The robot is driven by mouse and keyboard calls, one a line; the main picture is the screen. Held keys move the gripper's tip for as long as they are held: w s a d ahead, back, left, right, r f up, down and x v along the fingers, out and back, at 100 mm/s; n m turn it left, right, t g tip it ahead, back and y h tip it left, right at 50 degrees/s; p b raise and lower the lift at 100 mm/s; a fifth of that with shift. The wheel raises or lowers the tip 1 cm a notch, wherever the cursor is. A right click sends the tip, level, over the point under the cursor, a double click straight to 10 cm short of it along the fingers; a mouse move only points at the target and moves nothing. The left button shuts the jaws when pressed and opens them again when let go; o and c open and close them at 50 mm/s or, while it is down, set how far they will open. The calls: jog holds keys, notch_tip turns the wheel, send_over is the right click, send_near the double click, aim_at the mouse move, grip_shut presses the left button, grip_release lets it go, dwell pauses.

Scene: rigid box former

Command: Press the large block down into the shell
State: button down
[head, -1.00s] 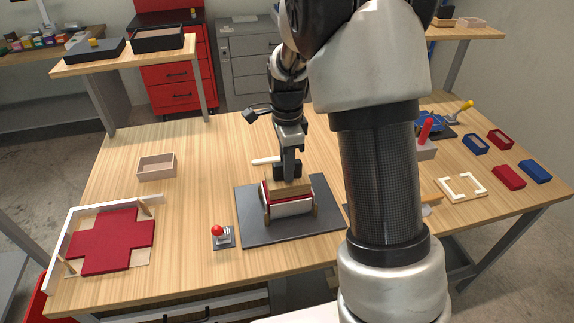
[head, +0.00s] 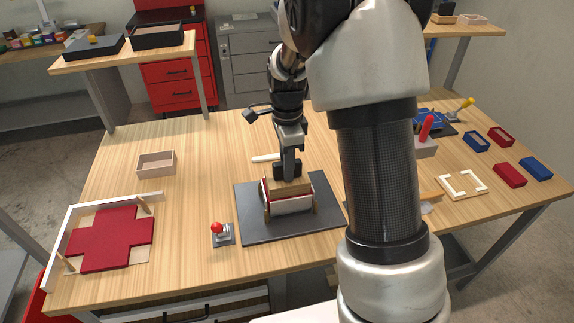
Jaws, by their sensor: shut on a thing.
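The shell (head: 290,205) is a box with white outer walls and a red rim, standing on a dark grey plate (head: 247,232) with small wooden posts at its corners. The large block (head: 288,187) is light wood and sits in the shell's open top, its upper part still showing above the rim. My gripper (head: 288,174) points straight down over the shell and is shut on the block's top. The fingertips and the block's lower part are hidden.
A red-knobbed lever (head: 218,229) stands just left of the plate. A red cross-shaped sheet (head: 112,238) lies in a white corner frame at left. A small wooden tray (head: 156,163) is behind. Small red and blue boxes (head: 509,175) lie at right. My arm hides the table's right middle.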

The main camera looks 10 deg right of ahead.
jog(key=shift+f+b, duration=0.85)
jog(key=shift+f, duration=0.6)
jog(key=shift+s+f, duration=0.2)
jog(key=shift+f, duration=0.1)
dwell(1.0)
jog(key=shift+r, duration=0.2)
jog(key=shift+w+r+p, duration=0.2)
jog(key=shift+r+p, duration=1.2)
jog(key=shift+r, duration=0.25)
jog(key=shift+r+p, duration=2.25)
jog(key=shift+r, duration=0.75)
